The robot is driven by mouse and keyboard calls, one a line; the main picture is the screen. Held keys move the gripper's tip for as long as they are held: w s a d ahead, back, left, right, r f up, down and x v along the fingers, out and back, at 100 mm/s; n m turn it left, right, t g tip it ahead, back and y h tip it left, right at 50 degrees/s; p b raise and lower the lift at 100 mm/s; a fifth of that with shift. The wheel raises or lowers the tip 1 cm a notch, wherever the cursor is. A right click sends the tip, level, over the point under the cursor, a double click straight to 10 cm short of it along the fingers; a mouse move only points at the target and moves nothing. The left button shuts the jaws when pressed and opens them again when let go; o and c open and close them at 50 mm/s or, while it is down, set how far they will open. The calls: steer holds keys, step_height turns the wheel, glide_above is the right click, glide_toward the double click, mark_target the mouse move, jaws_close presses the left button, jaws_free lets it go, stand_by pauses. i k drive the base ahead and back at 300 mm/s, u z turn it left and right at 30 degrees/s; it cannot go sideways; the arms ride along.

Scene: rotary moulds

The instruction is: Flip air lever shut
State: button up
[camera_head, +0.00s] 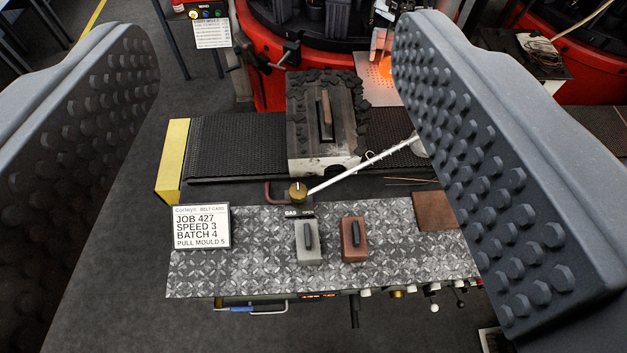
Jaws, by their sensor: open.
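My gripper (277,70) is open, with one large studded grey finger on each side of the view. Nothing is between its fingers up close; the bench lies beyond them. No lever in view carries a readable air label, so I cannot tell which one is the air lever. A brass knob (298,193) stands at the bench's back edge above a tag reading "GAS". A grey block with a dark handle (308,243) and a copper-brown block with a dark handle (354,240) stand on the patterned metal bench top (265,268). Small levers (434,307) stick out along the front edge.
A black belt (238,145) with a yellow end (173,160) runs behind the bench, carrying a dark mould (308,130). A silver rod (365,164) slants from the knob. A job card (201,226) stands at left. Red rotary machinery (268,85) is behind. The right finger hides the bench's right end.

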mark_target(234, 309)
steer(key=u, duration=0.35)
steer(key=k, duration=0.95)
steer(key=u, duration=0.65)
steer(key=k, duration=0.8)
steer(key=z, duration=0.45)
steer(key=i, duration=1)
steer(key=u, duration=0.05)
